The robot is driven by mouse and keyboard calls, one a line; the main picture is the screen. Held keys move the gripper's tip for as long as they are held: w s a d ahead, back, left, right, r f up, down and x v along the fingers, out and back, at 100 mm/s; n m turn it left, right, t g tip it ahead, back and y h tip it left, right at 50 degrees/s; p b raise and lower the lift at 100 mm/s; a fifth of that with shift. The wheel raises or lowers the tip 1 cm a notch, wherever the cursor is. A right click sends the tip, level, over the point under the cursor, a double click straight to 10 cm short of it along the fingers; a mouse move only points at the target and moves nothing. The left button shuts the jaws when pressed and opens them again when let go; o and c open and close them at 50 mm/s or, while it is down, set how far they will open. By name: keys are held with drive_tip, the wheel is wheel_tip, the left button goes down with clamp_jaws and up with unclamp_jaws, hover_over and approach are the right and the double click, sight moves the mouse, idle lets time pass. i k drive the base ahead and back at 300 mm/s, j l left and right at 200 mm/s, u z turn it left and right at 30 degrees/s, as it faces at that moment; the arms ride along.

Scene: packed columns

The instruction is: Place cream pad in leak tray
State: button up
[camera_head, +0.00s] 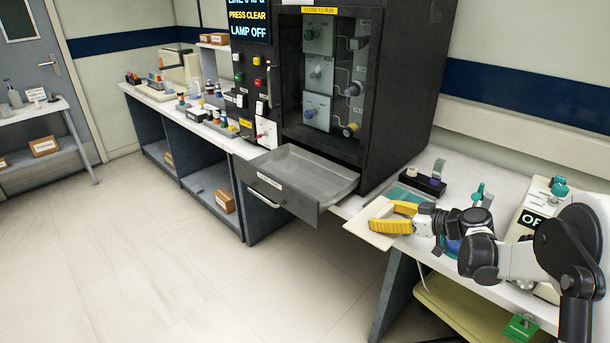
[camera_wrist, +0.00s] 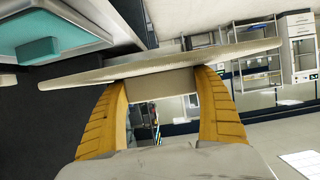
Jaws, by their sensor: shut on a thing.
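The cream pad (camera_head: 368,232) is a thin flat slab at the counter's front edge in the head view. My gripper (camera_head: 386,217) has yellow fingers and is shut on the pad. In the wrist view the pad (camera_wrist: 150,66) spans across both fingertips (camera_wrist: 160,82), with a block-like part between them. The open grey drawer under the dark cabinet looks like the leak tray (camera_head: 335,190). Its inside shows empty, and its front carries a small unreadable label and a handle. The pad is apart from it, to its right.
The dark cabinet (camera_head: 398,95) stands above and behind the drawer. Beside my gripper on the counter are a teal mat (camera_head: 398,193), a dark block with fittings (camera_head: 423,183) and a white device (camera_head: 531,212). Floor (camera_head: 200,255) in front of the drawer is clear.

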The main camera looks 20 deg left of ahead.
sight(310, 185)
drive_tip(key=i+j, duration=0.2)
drive_tip(key=j, duration=0.2)
drive_tip(key=i+j, duration=0.2)
drive_tip(key=j, duration=0.65)
drive_tip(key=i+j, duration=0.15)
drive_tip(key=j, duration=0.4)
